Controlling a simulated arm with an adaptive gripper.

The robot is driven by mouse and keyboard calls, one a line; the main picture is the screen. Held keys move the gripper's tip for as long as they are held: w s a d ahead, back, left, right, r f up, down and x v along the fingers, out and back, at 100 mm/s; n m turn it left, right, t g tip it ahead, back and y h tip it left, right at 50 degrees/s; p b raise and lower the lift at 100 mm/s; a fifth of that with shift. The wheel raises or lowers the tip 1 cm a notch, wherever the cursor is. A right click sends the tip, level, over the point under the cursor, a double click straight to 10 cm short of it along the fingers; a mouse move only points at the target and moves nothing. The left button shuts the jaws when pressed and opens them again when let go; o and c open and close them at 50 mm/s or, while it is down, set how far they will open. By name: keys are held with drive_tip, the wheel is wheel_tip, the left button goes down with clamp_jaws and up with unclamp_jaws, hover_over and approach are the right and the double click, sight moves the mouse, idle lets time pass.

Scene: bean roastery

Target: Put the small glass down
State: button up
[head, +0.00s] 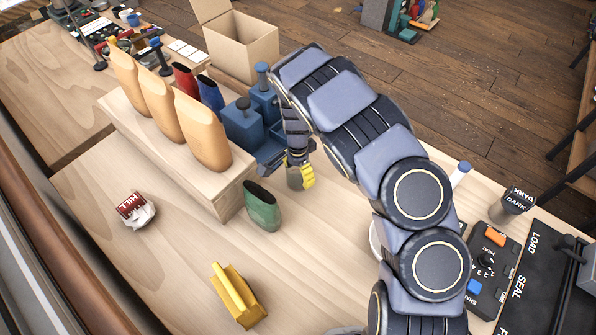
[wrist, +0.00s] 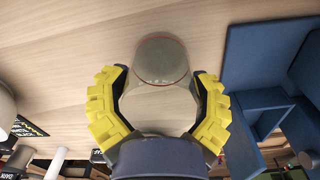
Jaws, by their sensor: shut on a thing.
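The small glass (wrist: 161,62) is clear, with a thin red line around it. In the wrist view it is between the yellow fingertips of my gripper (wrist: 160,78), which is shut on it. In the head view the glass (head: 294,179) shows in my gripper (head: 301,172), low over the wooden table beside the blue holder. I cannot tell whether its base touches the table. My gripper and arm partly hide it in the head view.
The blue holder (head: 243,124) stands close to the left of my gripper in the head view. Bare wood lies between the green container and my arm.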

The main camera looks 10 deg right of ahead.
drive_tip(key=o, duration=1.1)
wheel_tip(320, 180, up, 12)
drive_tip(key=shift+r, duration=0.15)
drive_tip(key=s+d+r+n, duration=0.3)
drive_tip(key=s+d+r, duration=0.2)
drive_tip(key=s+r, duration=0.55)
drive_tip(key=s+r+n, duration=0.1)
drive_tip(key=s+n, duration=0.2)
drive_tip(key=s, duration=0.4)
drive_tip(key=s+r+n+g, duration=0.1)
drive_tip(key=s+r+n, duration=0.1)
drive_tip(key=s, duration=0.5)
drive_tip(key=s+r+n, duration=0.2)
drive_tip(key=s+n, duration=0.2)
drive_tip(key=s, duration=0.3)
drive_tip(key=shift+r, duration=0.25)
